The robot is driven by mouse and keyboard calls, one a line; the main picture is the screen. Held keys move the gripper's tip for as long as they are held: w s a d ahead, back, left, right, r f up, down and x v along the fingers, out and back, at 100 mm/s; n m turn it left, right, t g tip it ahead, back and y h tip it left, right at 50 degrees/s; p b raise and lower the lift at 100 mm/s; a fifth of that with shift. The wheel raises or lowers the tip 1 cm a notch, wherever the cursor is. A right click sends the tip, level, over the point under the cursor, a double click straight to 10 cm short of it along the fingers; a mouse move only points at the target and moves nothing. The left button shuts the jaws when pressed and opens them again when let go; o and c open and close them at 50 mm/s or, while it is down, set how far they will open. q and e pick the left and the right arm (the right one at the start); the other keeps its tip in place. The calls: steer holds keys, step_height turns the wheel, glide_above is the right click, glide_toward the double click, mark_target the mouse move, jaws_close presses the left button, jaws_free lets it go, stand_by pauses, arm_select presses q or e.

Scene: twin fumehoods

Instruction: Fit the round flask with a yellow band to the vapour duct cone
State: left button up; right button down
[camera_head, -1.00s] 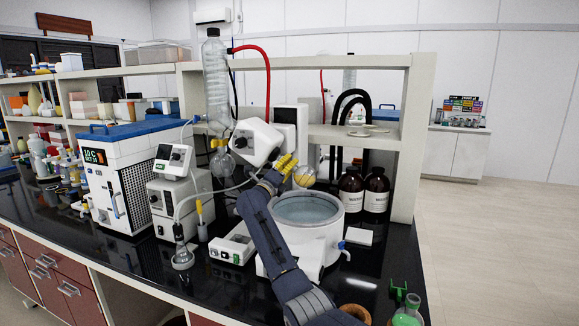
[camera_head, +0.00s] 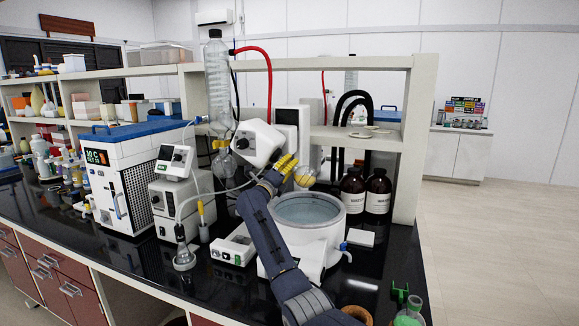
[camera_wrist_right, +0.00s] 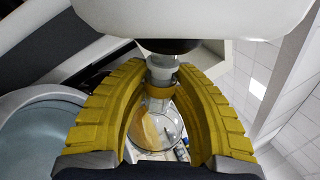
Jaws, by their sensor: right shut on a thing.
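The round flask with a yellow band (camera_wrist_right: 158,128) has a clear bulb; it also shows just right of my right gripper in the head view (camera_head: 306,178). My right gripper (camera_head: 288,165) has yellow fingers, shut on the flask around its neck (camera_wrist_right: 160,82). The neck points up toward the dark collar of the vapour duct (camera_wrist_right: 170,46) under the white evaporator head (camera_head: 257,142). In the right wrist view the neck top appears at or just below this collar; I cannot tell whether they touch. My left gripper is not in view.
A white heating bath (camera_head: 308,212) with bluish liquid stands below the flask. Two brown bottles (camera_head: 378,192) stand behind it on the right. The glass condenser (camera_head: 217,82) rises at the left, with another round flask (camera_head: 222,165) below. A shelf upright (camera_head: 411,140) stands at right.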

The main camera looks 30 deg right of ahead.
steer(key=shift+w+a+r, duration=0.3)
steer(key=shift+r, duration=0.05)
stand_by(1.2)
steer(key=c, duration=1.1)
jaws_free()
steer(key=shift+a, duration=0.1)
steer(key=shift+f, duration=0.1)
steer(key=v, duration=1.2)
